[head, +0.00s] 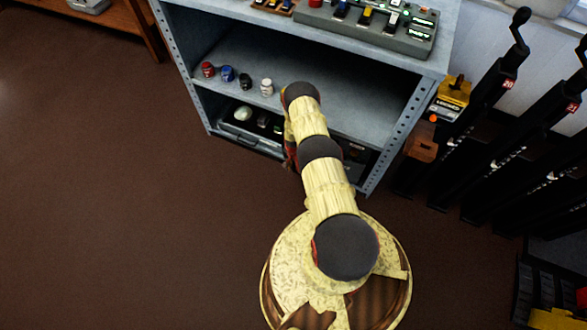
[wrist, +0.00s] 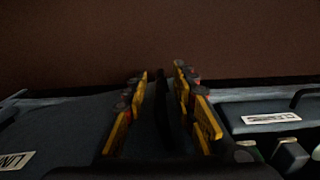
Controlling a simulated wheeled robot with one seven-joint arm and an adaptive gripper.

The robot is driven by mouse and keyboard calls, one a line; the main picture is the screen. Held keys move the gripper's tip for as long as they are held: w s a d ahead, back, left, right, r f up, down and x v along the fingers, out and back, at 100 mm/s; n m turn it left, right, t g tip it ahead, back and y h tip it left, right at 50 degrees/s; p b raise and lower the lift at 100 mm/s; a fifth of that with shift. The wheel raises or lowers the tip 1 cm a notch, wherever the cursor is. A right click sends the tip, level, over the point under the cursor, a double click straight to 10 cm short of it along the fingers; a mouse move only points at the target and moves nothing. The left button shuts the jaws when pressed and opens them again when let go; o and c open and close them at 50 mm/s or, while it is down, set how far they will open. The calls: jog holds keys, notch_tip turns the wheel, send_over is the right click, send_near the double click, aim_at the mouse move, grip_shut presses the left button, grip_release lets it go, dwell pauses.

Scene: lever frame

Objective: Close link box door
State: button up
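The link box appears to be the grey box on the cabinet's lower shelf (head: 268,124), its front open on several small items. In the wrist view, a grey panel with a partly cut-off label (wrist: 55,125), likely its door, fills the left. A compartment with a white label (wrist: 270,118) and dark parts is at right. My gripper (wrist: 161,76) has its yellow fingers apart. A dark upright strip (wrist: 162,105) shows between them; I cannot tell whether it is the door's edge. No finger clearly touches it. In the head view my arm hides the gripper.
The grey cabinet (head: 190,75) stands ahead, with several small knobs on its middle shelf (head: 305,93) and a switch panel (head: 370,28) on top. Black levers (head: 480,100) and a yellow lock box (head: 452,97) stand at right. The brown floor (head: 110,190) at left is clear.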

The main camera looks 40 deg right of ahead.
jog(key=c, duration=0.4)
grip_shut()
dwell(0.5)
